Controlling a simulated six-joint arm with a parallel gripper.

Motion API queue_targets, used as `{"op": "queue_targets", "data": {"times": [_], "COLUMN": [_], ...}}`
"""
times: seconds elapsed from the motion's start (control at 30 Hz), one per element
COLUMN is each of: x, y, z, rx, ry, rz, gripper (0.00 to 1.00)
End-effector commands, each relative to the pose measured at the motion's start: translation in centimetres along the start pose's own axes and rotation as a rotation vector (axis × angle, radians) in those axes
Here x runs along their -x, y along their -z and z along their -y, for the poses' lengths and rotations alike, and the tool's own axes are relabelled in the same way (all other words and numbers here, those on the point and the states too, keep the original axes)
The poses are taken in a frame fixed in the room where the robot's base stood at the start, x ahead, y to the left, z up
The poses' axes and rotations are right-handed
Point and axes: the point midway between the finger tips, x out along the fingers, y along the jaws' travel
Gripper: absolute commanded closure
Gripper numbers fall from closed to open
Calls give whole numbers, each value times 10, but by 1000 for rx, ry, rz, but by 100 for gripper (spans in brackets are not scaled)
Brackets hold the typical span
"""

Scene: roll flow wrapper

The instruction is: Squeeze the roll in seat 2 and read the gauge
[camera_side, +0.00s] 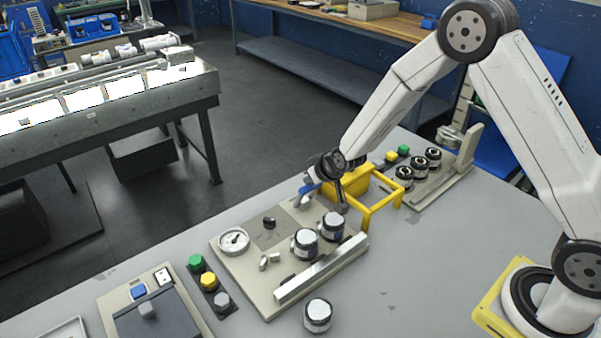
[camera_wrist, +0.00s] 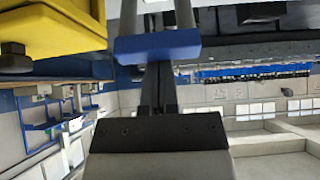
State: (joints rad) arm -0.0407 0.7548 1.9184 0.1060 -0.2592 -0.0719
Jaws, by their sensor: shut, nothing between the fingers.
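In the side view, a dark-banded roll with a pale top (camera_side: 305,243) and a second such roll (camera_side: 332,226) stand side by side on the beige board (camera_side: 262,290). I cannot read seat numbers, so which is in seat 2 is unclear. The round white gauge (camera_side: 233,241) is at the board's left; its reading is too small to tell. My gripper (camera_wrist: 158,68) is shut and empty in the wrist view. Its fingertips end at a blue bar (camera_wrist: 157,46) on two grey posts; contact is unclear. A blue handle (camera_side: 308,189) shows beside my wrist at the board's back edge.
A yellow frame (camera_side: 381,212) stands close to the right of my wrist, also near in the wrist view (camera_wrist: 50,28). A metal rail (camera_side: 322,267) runs along the board's front. A loose roll (camera_side: 318,315) stands on the table. Another rack of rolls (camera_side: 433,185) is behind.

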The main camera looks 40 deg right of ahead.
Motion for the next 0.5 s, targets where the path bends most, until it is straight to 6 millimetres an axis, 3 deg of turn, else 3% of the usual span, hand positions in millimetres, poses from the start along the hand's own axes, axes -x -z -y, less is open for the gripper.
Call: {"op": "queue_targets", "data": {"times": [0.03,0.17,0.5], "x": [-1,-3,-10], "y": [-11,-7,23], "z": [0,0,0], "rx": [1,0,-1], "ry": [0,0,0], "rz": [29,29,11], "gripper": [100,100,100]}}
